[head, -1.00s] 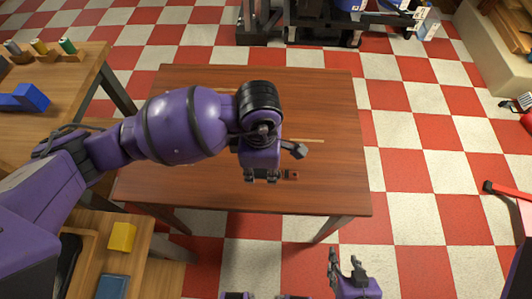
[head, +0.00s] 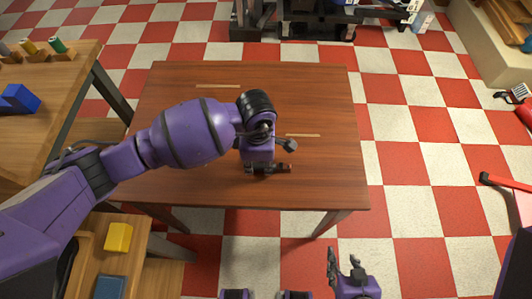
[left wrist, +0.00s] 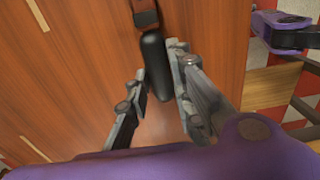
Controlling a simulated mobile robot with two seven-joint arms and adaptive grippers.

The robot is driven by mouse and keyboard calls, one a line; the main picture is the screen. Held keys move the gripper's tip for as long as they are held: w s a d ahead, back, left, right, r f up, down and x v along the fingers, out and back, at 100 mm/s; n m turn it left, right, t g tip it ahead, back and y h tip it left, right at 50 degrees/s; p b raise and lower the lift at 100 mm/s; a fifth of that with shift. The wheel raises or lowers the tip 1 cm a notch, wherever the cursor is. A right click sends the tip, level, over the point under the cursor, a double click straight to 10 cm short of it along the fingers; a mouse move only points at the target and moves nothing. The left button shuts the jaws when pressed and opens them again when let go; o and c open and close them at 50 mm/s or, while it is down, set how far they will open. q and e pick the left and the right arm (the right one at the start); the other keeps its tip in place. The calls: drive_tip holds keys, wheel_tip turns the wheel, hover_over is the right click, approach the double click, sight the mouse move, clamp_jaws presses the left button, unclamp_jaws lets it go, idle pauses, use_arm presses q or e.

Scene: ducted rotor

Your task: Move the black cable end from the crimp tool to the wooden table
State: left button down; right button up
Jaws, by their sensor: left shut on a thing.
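The black cable end (left wrist: 155,62) is a smooth, rounded black piece between my left fingers in the left wrist view. It meets a reddish-brown piece (left wrist: 145,14) with a dark opening; I cannot tell whether this is part of the crimp tool. In the head view, the brown piece (head: 284,168) shows just right of my left gripper (head: 258,170), low over the wooden table (head: 200,185). My left gripper is shut on the black cable end. My right gripper (head: 345,268) is empty, its fingers apart, in front of the table.
Two thin light strips (head: 217,86) (head: 303,135) lie on the table. A side bench (head: 45,110) at left holds spools and a blue block (head: 18,98). A yellow block (head: 118,237) sits at lower left. Most of the tabletop is clear.

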sight(259, 165)
use_arm(q)
drive_tip(key=shift+f, duration=0.15)
drive_tip(key=c, duration=1.5)
unclamp_jaws()
drive_tip(key=shift+c, duration=0.2)
wheel_tip(259, 165, up, 12)
drive_tip(key=shift+r, duration=0.2)
